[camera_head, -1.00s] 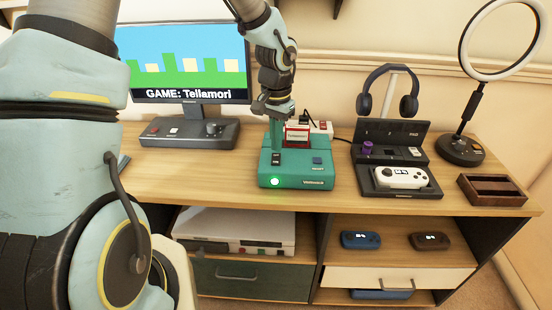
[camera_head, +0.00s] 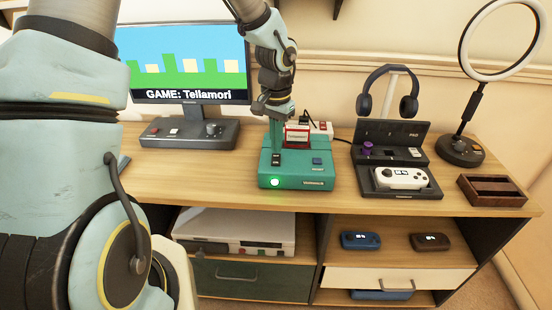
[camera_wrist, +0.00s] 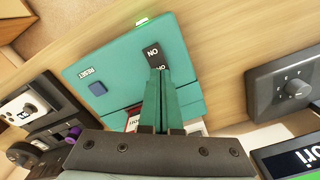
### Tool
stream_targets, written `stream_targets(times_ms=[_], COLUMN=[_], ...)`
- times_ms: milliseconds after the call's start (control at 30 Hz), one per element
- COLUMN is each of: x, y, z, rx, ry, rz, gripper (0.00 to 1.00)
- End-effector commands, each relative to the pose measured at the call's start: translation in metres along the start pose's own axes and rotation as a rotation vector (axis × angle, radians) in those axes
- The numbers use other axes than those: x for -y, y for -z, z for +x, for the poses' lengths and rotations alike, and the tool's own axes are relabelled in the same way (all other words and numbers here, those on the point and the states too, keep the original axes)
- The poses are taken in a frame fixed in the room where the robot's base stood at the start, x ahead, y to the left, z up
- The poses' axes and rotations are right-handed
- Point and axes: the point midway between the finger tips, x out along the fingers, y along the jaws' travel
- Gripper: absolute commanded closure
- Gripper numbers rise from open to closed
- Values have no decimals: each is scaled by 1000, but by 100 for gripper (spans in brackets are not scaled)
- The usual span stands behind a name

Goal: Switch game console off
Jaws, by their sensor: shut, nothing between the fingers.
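The teal game console (camera_head: 297,178) stands on the desk with its front light (camera_head: 275,182) glowing green. A dark power switch (camera_head: 276,160) sits on its top at the left, and a blue reset button (camera_head: 317,161) at the right. In the wrist view the switch (camera_wrist: 154,55) shows the word ON, and the console (camera_wrist: 120,65) fills the middle. My gripper (camera_wrist: 161,72) is shut and empty, its teal fingertips at the switch's edge; whether they touch it I cannot tell. In the head view my gripper (camera_head: 277,150) points down over the switch. A red-and-white cartridge (camera_head: 297,135) stands behind.
The monitor (camera_head: 187,62) shows "GAME: Tellamori". A grey control box (camera_head: 190,133) stands left of the console. A dark dock with a white controller (camera_head: 401,178), headphones (camera_head: 388,90) and a ring light (camera_head: 462,151) stand to the right. The desk front is clear.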

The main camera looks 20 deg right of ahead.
Motion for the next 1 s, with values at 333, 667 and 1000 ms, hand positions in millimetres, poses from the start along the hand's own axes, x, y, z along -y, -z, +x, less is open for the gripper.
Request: stream_targets(times_ms=[333,667,1000], x=[0,0,0], y=[0,0,0], z=[0,1,6], rx=[0,0,0], ry=[0,0,0], rz=[0,0,0], gripper=[100,100,100])
